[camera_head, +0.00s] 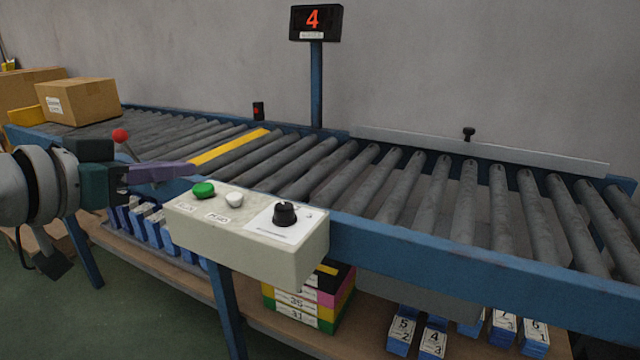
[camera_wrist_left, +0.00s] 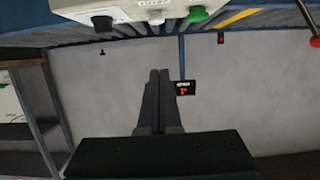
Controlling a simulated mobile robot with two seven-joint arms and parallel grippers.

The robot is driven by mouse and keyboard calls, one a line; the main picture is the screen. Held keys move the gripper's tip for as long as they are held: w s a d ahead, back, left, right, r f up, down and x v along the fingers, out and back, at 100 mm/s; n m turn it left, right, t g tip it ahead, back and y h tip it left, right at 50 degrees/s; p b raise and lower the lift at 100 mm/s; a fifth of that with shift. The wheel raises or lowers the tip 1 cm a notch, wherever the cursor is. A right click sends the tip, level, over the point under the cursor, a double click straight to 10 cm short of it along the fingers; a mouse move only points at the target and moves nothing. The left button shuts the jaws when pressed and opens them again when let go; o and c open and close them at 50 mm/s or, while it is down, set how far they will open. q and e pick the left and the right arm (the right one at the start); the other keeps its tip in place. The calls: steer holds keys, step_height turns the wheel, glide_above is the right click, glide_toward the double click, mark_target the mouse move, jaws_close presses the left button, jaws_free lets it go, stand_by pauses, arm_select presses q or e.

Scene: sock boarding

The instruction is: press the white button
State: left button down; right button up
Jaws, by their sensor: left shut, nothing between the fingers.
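The white button (camera_head: 234,199) sits on top of a cream control box (camera_head: 250,245) on the conveyor's near edge. It stands between a green button (camera_head: 203,190) and a black knob (camera_head: 285,213). My left gripper (camera_head: 192,170) is shut and empty, apart from the white button, to its left and a little above it in the head view. In the left wrist view the shut fingers (camera_wrist_left: 156,75) point towards the box (camera_wrist_left: 130,10), where the white button (camera_wrist_left: 156,20) shows near the top edge. My right gripper is in neither view.
A roller conveyor (camera_head: 450,200) with a yellow roller (camera_head: 228,147) runs behind the box. A display (camera_head: 316,22) showing 4 stands on a blue post. A red-balled lever (camera_head: 120,136) rises by my left wrist. Cartons (camera_head: 82,102) sit at the far left; small boxes fill the lower shelf.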

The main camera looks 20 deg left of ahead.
arm_select(q)
steer(key=b, duration=0.4)
glide_above(226, 212)
step_height(226, 212, down, 2)
steer(key=shift+w+f, duration=0.1)
steer(key=shift+f, duration=0.15)
step_height(226, 212, down, 3)
steer(key=shift+f+b, duration=0.15)
steer(key=shift+b, duration=0.4)
steer(key=shift+f, duration=0.3)
steer(key=shift+f, duration=0.1)
